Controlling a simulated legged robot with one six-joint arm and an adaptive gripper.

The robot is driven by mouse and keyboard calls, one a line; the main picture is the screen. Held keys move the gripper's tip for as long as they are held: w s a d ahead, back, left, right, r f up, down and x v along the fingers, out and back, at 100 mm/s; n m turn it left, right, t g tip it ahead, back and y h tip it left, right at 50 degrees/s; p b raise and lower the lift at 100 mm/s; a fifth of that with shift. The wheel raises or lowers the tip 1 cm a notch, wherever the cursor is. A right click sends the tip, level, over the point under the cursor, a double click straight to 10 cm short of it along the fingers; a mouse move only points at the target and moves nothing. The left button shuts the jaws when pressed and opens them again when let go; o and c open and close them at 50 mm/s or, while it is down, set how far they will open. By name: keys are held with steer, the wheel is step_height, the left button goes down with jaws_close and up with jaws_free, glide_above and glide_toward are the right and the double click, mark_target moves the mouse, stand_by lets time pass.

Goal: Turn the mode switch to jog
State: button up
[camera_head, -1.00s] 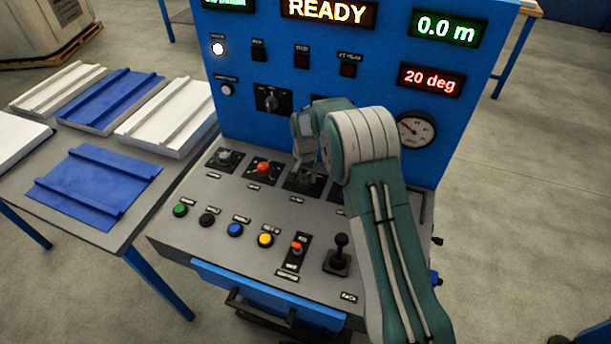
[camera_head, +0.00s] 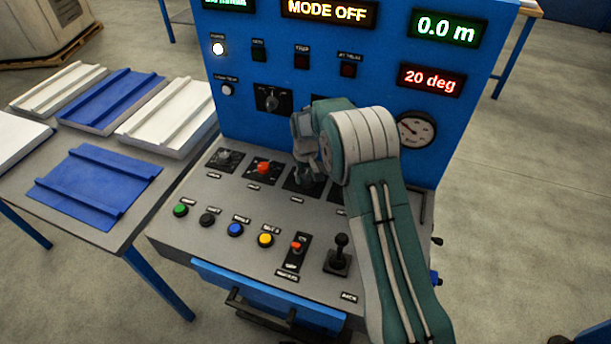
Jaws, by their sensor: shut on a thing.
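My gripper (camera_head: 309,177) reaches down to the sloped top of the blue control console and is shut on the mode switch. The switch's dark square plate (camera_head: 292,186) shows partly under the fingers. The switch's knob and pointer are hidden by the gripper, so its angle cannot be read directly. The amber display (camera_head: 330,11) above reads "MODE OFF".
A red knob (camera_head: 263,168) and a dark rotary knob (camera_head: 226,158) sit left of my gripper. Several buttons, a red-tipped toggle (camera_head: 296,246) and a black joystick (camera_head: 341,248) stand in front. A table (camera_head: 105,238) with panels stands left.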

mark_target(305, 173)
steer(key=n, duration=0.4)
steer(key=shift+f+n, duration=0.15)
steer(key=shift+n, duration=0.15)
steer(key=n, duration=0.4)
steer(key=shift+n, duration=0.3)
steer(key=o, duration=1.1)
steer(key=shift+o, duration=0.2)
step_height(305, 173, up, 12)
steer(key=shift+w+a, duration=0.1)
